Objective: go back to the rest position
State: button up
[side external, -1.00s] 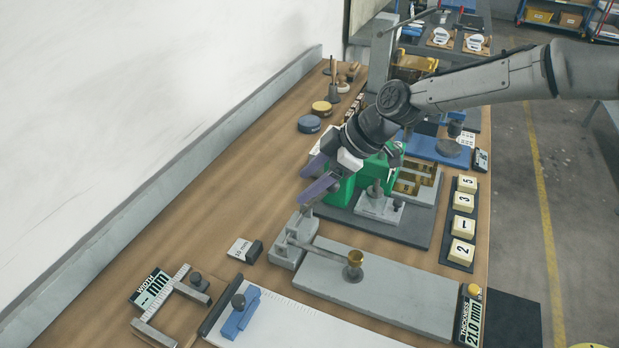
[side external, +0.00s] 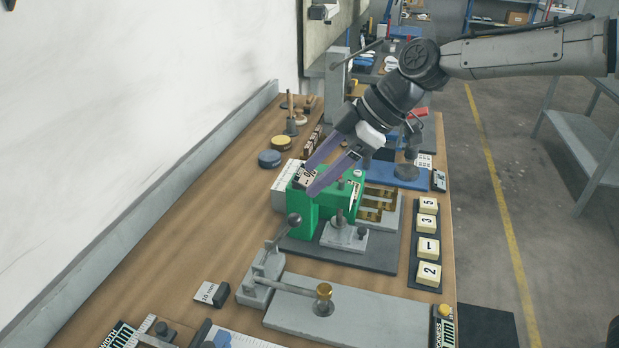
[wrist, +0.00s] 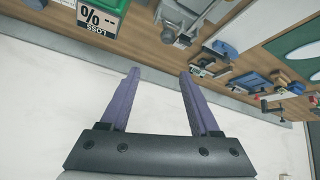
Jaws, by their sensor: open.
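My gripper (side external: 312,178) has two purple fingers. In the side external view it appears above or in front of the green machine (side external: 304,212) on the bench; the exact gap cannot be told. In the wrist view my gripper (wrist: 159,73) is open, with its fingers well apart and nothing between them. Beyond the fingertips the wrist view shows pale wall and the bench edge. The green machine's loss display (wrist: 98,20) is at the upper left of that view.
A grey plate with a brass-topped post (side external: 323,298) lies in front of the green machine. Numbered blocks (side external: 428,248) stand in a row on the right. Blue and yellow round pads (side external: 270,158) lie at the back left. The left strip of wooden bench (side external: 190,215) is mostly clear.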

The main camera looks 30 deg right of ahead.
dwell(0.4)
jog(key=s+d+r+m+t+h, duration=0.25)
jog(key=s+d+r, duration=0.55)
jog(key=s+d, duration=0.5)
jog(key=s+d+f+m+h, duration=0.2)
jog(key=s+d+f+m, duration=0.3)
jog(key=s, duration=0.2)
jog(key=s+d+f+m+g+h, duration=0.1)
jog(key=s+d+f+m, duration=0.4)
jog(key=s, duration=0.3)
jog(key=shift+s+d+f+m+h, duration=0.2)
jog(key=shift+d+f+m+h, duration=0.2)
jog(key=shift+f, duration=0.25)
